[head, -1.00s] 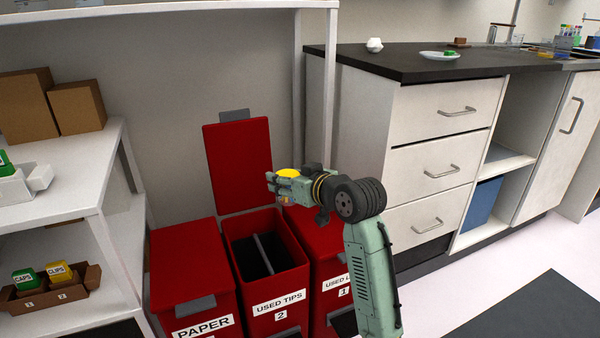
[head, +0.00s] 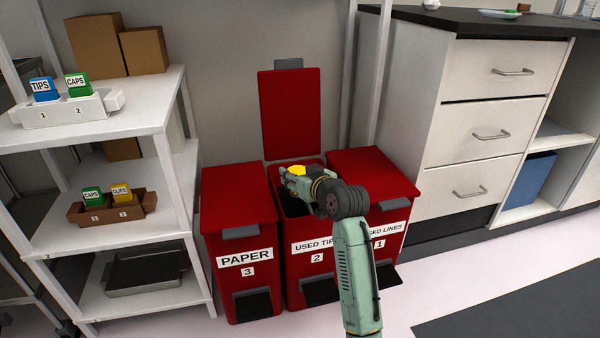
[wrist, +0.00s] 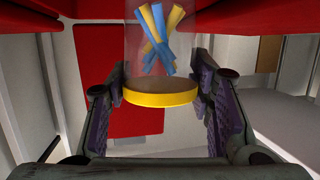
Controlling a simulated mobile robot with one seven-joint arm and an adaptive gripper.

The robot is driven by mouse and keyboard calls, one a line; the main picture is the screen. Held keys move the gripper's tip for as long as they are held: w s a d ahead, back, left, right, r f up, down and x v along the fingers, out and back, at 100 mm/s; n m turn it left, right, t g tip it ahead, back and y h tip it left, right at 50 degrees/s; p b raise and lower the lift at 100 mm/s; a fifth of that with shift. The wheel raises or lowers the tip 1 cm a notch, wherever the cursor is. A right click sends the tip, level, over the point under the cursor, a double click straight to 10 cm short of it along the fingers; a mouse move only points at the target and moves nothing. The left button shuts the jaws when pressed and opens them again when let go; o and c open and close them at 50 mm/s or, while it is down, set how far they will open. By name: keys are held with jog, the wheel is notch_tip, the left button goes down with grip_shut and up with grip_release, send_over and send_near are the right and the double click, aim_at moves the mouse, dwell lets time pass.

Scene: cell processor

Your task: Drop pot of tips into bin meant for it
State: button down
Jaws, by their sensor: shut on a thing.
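The pot of tips shows in the wrist view as a clear body (wrist: 160,40) with blue and yellow tips inside and a yellow round end piece (wrist: 160,97). My gripper (head: 291,178) is shut on the pot at this yellow end, with a finger on each side. In the head view only the pot's yellow part (head: 298,170) shows. The red bin labelled USED TIPS 2 (head: 302,268) stands in the middle with its lid (head: 290,110) raised. My gripper overlaps the bin's opening in the head view and partly hides it. The height between them is hard to tell.
The closed red PAPER 3 bin (head: 238,220) stands left and the closed red bin 1 (head: 375,180) stands right, its label partly hidden. White shelves (head: 130,115) with labelled boxes stand left. A drawer cabinet (head: 490,120) stands right.

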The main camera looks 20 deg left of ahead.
jog(key=shift+w+a+p, duration=0.35)
jog(key=shift+w+a, duration=0.6)
jog(key=c, duration=0.7)
grip_release()
jog(key=shift+r, duration=0.15)
notch_tip(320, 180, up, 10)
jog(key=shift+f, duration=0.1)
